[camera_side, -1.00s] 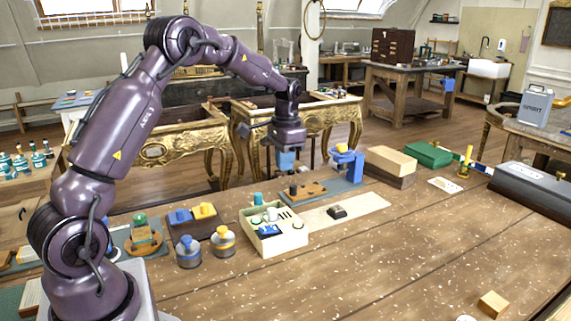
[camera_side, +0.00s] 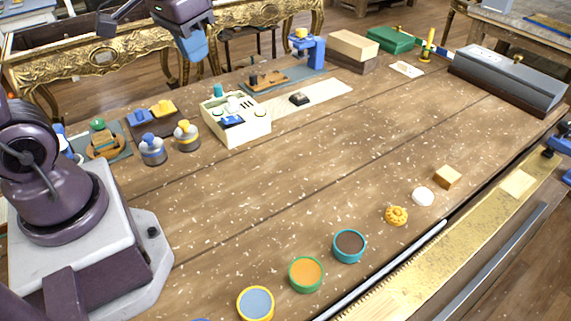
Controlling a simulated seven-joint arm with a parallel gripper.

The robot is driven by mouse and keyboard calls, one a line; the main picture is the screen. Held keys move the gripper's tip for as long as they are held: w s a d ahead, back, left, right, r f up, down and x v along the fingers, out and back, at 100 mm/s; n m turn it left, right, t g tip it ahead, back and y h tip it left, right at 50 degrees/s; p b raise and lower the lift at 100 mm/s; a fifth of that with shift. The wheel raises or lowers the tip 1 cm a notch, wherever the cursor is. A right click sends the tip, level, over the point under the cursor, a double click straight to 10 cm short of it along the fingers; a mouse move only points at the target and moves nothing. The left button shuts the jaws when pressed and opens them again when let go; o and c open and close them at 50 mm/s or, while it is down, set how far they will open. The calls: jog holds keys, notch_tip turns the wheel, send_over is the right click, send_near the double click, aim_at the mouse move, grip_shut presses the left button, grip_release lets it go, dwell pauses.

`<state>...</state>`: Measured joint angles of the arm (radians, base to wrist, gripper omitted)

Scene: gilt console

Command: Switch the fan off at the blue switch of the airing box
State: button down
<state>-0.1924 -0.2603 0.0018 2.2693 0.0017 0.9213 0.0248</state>
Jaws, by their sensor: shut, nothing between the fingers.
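A cream open-topped box (camera_side: 252,134) stands left of centre, which I take for the airing box. A blue switch piece (camera_side: 233,119) lies inside it near the front wall; its on or off position is too small to tell. A teal knob (camera_side: 218,90) stands at its back, with dark slots, and a pale round knob (camera_side: 260,113) sits at the right. My gripper (camera_side: 196,58), blue-grey below a purple wrist, is shut and empty. It hangs above and behind the box in the picture, apart from it.
A blue stand (camera_side: 314,52) is behind. Round tubs (camera_side: 306,274) line the front edge. The middle of the table is clear.

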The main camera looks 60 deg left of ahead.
jog(key=s+d+r+m+t, duration=0.2)
jog(key=s+d+r+t, duration=0.1)
jog(key=s+d, duration=0.3)
jog(key=n+g, duration=0.2)
jog(key=g, duration=0.6)
send_over(223, 120)
jog(key=w+d, duration=0.1)
jog(key=w+f+x, duration=0.1)
jog(key=w+x, duration=0.2)
jog(key=x, duration=1.1)
jog(key=shift+w+m, duration=1)
jog(key=x, duration=1.2)
jog(key=shift+w+f, duration=0.15)
jog(key=shift+f, duration=0.3)
